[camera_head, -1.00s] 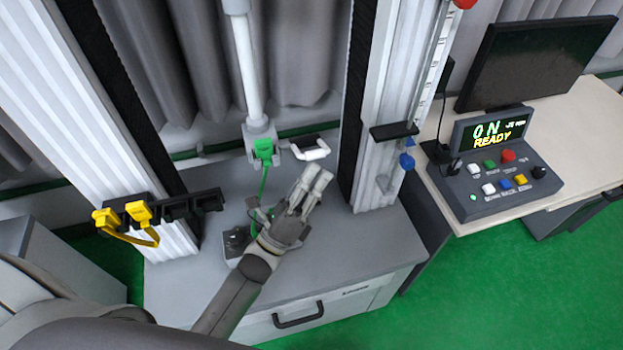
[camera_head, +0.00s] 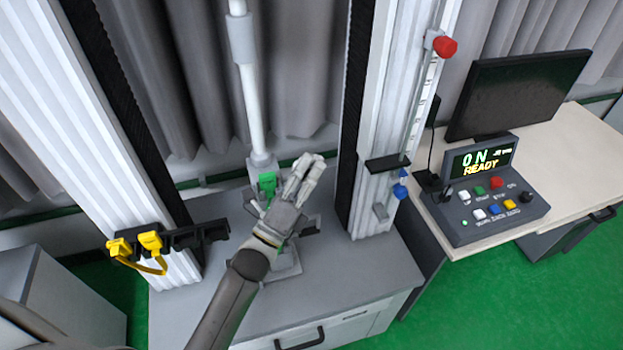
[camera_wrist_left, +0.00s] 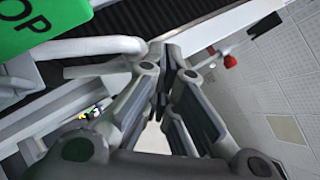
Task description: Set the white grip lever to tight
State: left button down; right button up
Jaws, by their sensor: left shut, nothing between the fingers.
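My left gripper (camera_head: 307,167) is shut and empty, with its fingers pointing up and away beside the green block (camera_head: 267,183) at the foot of the white column. The gripper covers the place of the white grip lever in the head view, so the lever's position cannot be told there. In the left wrist view, a white rounded bar (camera_wrist_left: 95,47), which looks like the lever, runs from the green block (camera_wrist_left: 35,30) to beside the gripper's fingers (camera_wrist_left: 165,55). I cannot tell whether they touch. My right gripper is not in view.
The white column (camera_head: 250,100) rises behind the gripper between two ribbed posts. A black rack (camera_head: 200,236) with yellow clips is on the left post. A control box (camera_head: 480,200) and a monitor (camera_head: 515,95) stand on the right desk. The grey bench front (camera_head: 370,280) is clear.

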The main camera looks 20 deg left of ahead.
pick_arm(q)
jog(key=shift+w+a+r, duration=0.35)
jog(key=shift+w+r, duration=0.05)
jog(key=shift+w, duration=0.15)
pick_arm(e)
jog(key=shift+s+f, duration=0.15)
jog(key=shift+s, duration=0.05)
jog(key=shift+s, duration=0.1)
